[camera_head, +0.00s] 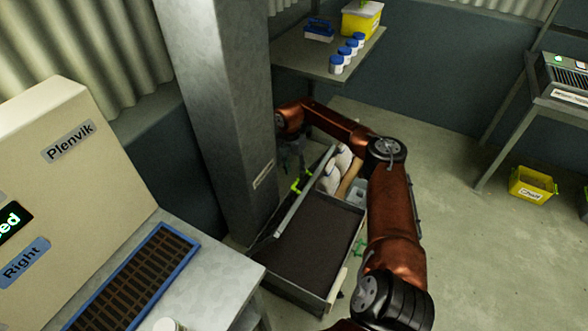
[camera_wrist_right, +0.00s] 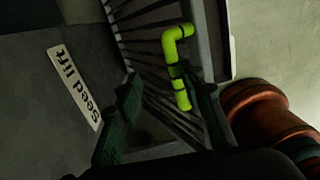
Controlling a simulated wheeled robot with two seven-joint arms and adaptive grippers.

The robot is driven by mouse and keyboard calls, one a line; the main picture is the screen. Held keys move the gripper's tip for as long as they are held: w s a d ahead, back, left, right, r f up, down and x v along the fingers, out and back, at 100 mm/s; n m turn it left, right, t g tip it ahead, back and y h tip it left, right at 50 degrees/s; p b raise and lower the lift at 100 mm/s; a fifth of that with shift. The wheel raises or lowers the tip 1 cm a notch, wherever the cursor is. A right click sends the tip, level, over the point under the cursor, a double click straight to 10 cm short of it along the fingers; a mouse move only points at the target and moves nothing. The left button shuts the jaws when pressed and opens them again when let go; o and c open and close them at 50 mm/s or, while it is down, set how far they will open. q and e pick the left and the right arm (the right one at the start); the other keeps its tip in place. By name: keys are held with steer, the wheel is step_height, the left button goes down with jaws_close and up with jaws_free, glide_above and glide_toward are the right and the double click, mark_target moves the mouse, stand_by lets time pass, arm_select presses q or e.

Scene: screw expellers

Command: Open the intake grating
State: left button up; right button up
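The intake grating (camera_head: 305,190) stands raised on edge along the left side of the intake bin (camera_head: 345,225), beside the column. The dark inside of the bin lies uncovered. In the right wrist view the grating's bars (camera_wrist_right: 150,22) show, with a bright yellow-green handle (camera_wrist_right: 175,60) on its frame. The handle also shows in the head view (camera_head: 296,186). My right gripper (camera_wrist_right: 165,115) has its two dark green fingers apart; the handle is close to the right finger, and I cannot tell whether they touch. My left gripper is not in view.
A grey column (camera_head: 220,100) labelled "Seed lift" rises close to the gripper. White sacks (camera_head: 335,168) lie behind the bin. The Plenvik machine (camera_head: 75,190) and a blue-framed grid (camera_head: 140,285) stand at left. A shelf (camera_head: 310,62) with white jars is behind.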

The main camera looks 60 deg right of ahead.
steer(key=o, duration=0.4)
steer(key=shift+w+a+f, duration=0.1)
steer(key=shift+a+f, duration=0.15)
steer(key=shift+f, duration=0.65)
steer(key=shift+c, duration=0.2)
steer(key=shift+o, duration=0.2)
steer(key=shift+r, duration=0.1)
steer(key=shift+c, duration=0.8)
step_height(320, 180, up, 13)
steer(key=w, duration=0.1)
steer(key=shift+d, duration=0.15)
